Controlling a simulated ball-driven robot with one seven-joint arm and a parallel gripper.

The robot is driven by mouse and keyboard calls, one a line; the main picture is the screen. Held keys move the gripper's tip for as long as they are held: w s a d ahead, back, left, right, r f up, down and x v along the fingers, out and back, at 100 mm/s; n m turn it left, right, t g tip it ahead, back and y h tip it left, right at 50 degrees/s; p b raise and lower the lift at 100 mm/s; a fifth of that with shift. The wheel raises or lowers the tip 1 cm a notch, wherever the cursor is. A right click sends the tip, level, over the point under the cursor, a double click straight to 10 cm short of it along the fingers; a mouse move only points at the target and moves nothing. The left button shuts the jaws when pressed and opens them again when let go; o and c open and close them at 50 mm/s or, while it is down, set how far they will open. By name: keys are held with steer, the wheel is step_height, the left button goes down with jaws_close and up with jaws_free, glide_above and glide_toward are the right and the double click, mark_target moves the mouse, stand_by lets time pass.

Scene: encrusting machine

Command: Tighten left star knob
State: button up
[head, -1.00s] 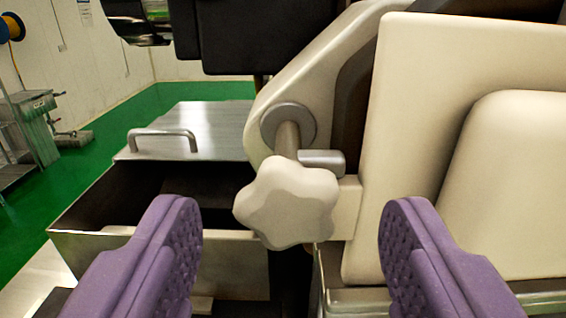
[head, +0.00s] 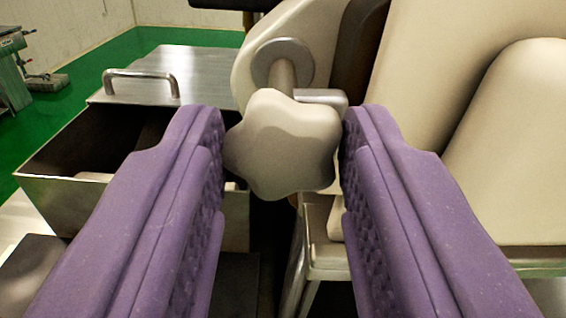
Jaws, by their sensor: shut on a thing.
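The star knob (head: 283,146) is cream-coloured with rounded lobes and sits in the middle of the head view. It is on the end of a metal shaft (head: 282,74) that comes out of a round grey collar on the cream machine arm. My gripper (head: 283,152) has two purple padded fingers, one on each side of the knob. The fingertips close on the knob's left and right lobes and hold it between them. The knob's back side is hidden.
A cream machine housing (head: 428,85) stands close on the right. An open metal bin (head: 130,203) lies at the left, with a steel lid and handle (head: 141,76) behind it. Green floor (head: 75,100) and a metal rack (head: 12,75) are farther left.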

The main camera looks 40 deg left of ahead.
steer(key=o, duration=1)
steer(key=shift+o, duration=0.2)
steer(key=v, duration=0.7)
steer(key=shift+s+d+b, duration=0.25)
steer(key=shift+d+b, duration=0.05)
steer(key=shift+b, duration=0.05)
